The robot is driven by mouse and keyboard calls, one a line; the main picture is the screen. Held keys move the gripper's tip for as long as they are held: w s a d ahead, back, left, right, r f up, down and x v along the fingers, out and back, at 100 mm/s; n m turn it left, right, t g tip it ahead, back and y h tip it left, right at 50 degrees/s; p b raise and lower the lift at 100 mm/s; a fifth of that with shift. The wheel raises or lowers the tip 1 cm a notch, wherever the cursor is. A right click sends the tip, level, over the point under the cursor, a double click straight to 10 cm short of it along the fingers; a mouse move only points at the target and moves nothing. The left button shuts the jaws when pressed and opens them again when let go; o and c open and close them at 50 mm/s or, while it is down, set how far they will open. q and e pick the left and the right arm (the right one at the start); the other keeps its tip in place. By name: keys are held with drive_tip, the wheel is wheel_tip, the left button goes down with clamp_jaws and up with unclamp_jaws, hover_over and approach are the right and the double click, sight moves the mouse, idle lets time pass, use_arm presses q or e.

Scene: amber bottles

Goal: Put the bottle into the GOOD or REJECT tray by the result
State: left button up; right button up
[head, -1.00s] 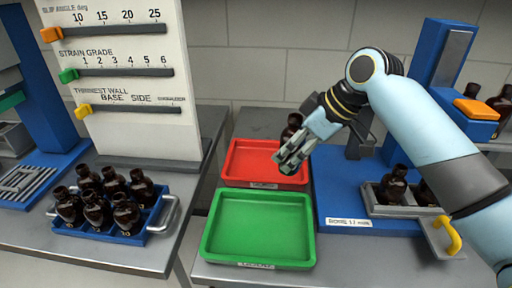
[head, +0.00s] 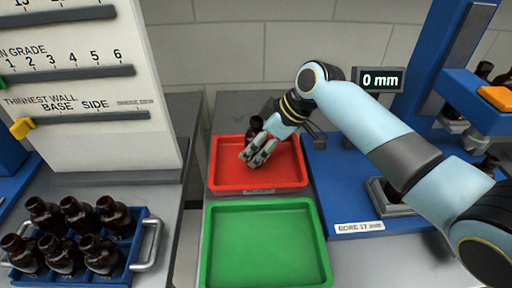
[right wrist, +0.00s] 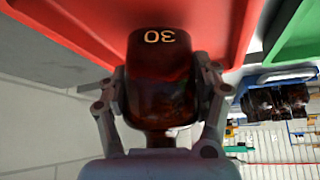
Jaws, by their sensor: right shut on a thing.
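My right gripper (head: 259,151) is shut on a dark amber bottle (head: 256,124) over the far part of the red tray (head: 225,183). In the head view the fingers hide most of the bottle. In the right wrist view the bottle (right wrist: 160,85) sits between the two fingers and carries the number 30. I cannot tell whether it touches the tray floor. The green tray (head: 265,245) is empty and stands in front of the red one. The tray labels are too small to read surely. My left gripper is not in view.
A blue rack (head: 140,228) with several amber bottles (head: 78,216) stands at the left, below a white gauge board (head: 95,140) with sliders. At the right is a blue machine (head: 350,190), with a display (head: 380,80) reading 0 mm.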

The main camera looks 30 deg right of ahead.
drive_tip(key=shift+f, duration=0.7)
drive_tip(key=o, duration=0.9)
drive_tip(key=shift+f, duration=0.15)
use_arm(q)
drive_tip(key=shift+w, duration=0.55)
use_arm(e)
drive_tip(key=o, duration=0.6)
drive_tip(key=shift+c, duration=0.2)
drive_tip(key=shift+s+d+r, duration=0.15)
drive_tip(key=shift+r, duration=0.25)
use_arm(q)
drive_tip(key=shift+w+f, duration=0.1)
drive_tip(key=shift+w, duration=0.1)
use_arm(e)
drive_tip(key=v, duration=1.1)
drive_tip(key=shift+r, duration=0.25)
drive_tip(key=shift+s+f, duration=0.1)
